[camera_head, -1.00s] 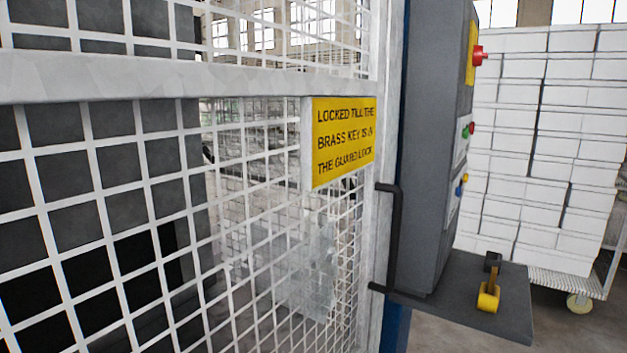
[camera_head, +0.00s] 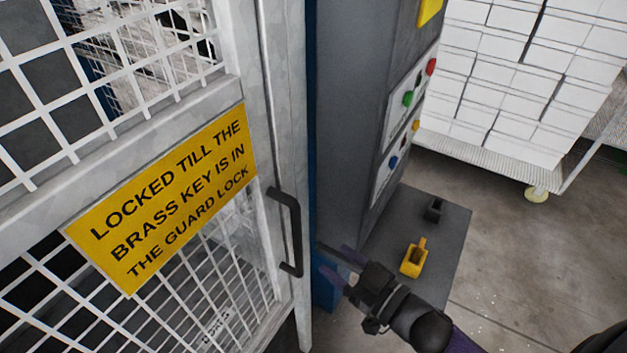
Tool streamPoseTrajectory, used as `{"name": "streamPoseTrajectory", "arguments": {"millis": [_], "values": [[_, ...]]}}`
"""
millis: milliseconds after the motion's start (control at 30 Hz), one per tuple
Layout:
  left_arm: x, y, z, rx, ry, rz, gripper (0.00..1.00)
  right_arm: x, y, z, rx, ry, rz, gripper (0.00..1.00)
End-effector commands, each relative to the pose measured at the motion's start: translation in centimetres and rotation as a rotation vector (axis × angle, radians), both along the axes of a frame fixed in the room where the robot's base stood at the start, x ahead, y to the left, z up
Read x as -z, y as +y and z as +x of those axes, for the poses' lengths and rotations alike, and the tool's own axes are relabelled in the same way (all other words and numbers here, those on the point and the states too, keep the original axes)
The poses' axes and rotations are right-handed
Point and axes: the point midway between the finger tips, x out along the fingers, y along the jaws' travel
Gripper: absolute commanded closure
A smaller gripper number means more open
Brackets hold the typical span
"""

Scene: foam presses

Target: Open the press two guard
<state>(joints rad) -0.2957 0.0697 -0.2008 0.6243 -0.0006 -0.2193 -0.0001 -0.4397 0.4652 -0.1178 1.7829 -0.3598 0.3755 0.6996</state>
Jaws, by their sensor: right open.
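The guard (camera_head: 120,165) is a white mesh gate at the left. It looks closed against its post. A yellow sign (camera_head: 165,205) on it reads "LOCKED TILL THE BRASS KEY IS IN THE GUARD LOCK". A black bar handle (camera_head: 296,235) stands upright by the gate's right edge. My right gripper (camera_head: 321,257) comes in from the lower right. Its dark fingers are apart and empty, pointing left, just right of the handle's lower end in the picture. I cannot tell whether they touch it. I see no brass key that I can make out. My left gripper is out of view.
A grey control cabinet (camera_head: 350,110) with coloured buttons stands right of the gate. Below it a grey shelf (camera_head: 450,225) bears a yellow piece (camera_head: 413,258) and a black piece (camera_head: 434,209). A cart of white boxes (camera_head: 500,75) stands behind. The floor at right is clear.

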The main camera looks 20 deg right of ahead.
Motion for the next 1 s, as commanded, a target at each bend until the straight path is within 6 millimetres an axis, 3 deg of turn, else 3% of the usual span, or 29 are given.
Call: {"name": "streamPoseTrajectory", "arguments": {"millis": [67,300,500,867,1000], "values": [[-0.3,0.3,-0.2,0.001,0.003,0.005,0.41,-0.8,0.4,0.4,-0.013,-0.016,0.006,0.40],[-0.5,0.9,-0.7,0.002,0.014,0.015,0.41,-0.7,2.8,5.3,-0.011,-0.018,0.007,0.40],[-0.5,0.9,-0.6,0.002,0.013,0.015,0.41,-0.5,4.3,8.1,-0.010,-0.013,0.007,0.40],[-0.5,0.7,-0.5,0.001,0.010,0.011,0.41,-0.5,4.6,8.9,-0.010,-0.012,0.004,0.40],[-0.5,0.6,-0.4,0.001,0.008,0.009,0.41,-0.5,4.6,8.8,-0.010,-0.012,0.004,0.69]]}}
